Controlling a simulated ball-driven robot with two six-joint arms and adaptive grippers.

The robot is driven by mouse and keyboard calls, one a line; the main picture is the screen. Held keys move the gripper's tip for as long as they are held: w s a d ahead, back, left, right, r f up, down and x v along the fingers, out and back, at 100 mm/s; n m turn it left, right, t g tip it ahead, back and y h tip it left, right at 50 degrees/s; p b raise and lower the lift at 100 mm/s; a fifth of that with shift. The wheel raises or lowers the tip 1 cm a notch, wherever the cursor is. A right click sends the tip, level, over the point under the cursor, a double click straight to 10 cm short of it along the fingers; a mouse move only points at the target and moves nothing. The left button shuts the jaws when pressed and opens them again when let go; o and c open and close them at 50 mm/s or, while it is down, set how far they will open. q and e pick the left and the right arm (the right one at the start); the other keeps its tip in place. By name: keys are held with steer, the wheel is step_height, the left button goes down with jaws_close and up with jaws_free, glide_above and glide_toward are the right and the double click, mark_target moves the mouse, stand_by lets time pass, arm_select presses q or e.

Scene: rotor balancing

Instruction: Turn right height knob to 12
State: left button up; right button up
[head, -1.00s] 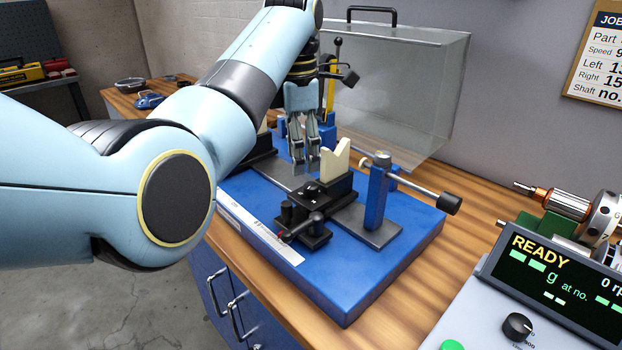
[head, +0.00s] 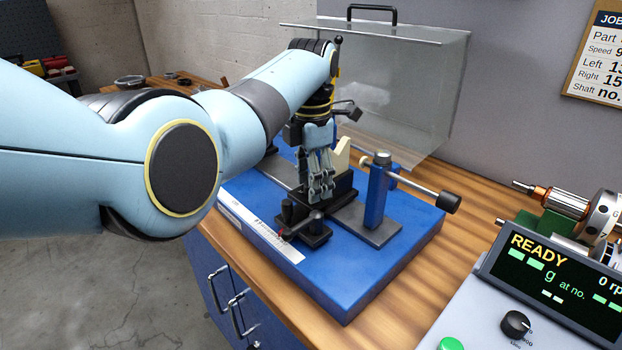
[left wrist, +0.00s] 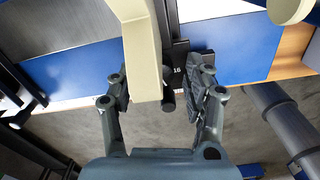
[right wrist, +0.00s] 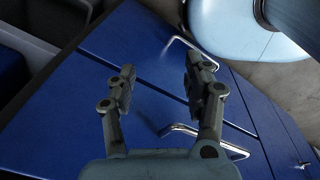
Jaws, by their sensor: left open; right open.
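My left gripper (head: 320,192) points down, open, over the black right-hand support (head: 342,187) on the blue machine bed. In the head view its fingers hide the dial seen earlier on top of that support. In the left wrist view, the open fingers (left wrist: 160,88) stand either side of the cream V-block (left wrist: 145,45). A small white "16" label (left wrist: 177,70) shows on the black part between them; the knob itself is mostly hidden, and I cannot tell if it is touched. My right gripper (right wrist: 160,85) is open and empty in front of the blue cabinet.
The blue post (head: 376,195) with its long rod (head: 425,190) stands right of the support. A black clamp lever (head: 303,225) is in front. A clear cover (head: 400,85) stands open behind. The control panel (head: 540,270) reads READY at right.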

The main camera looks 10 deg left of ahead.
arm_select(q)
jaws_close()
steer(key=shift+r+m+p, duration=0.25)
steer(key=shift+m+p, duration=0.45)
steer(key=shift+p, duration=0.2)
steer(key=shift+m+p, duration=0.3)
steer(key=shift+m, duration=0.1)
steer(key=shift+f+m, duration=0.2)
steer(key=shift+m, duration=0.2)
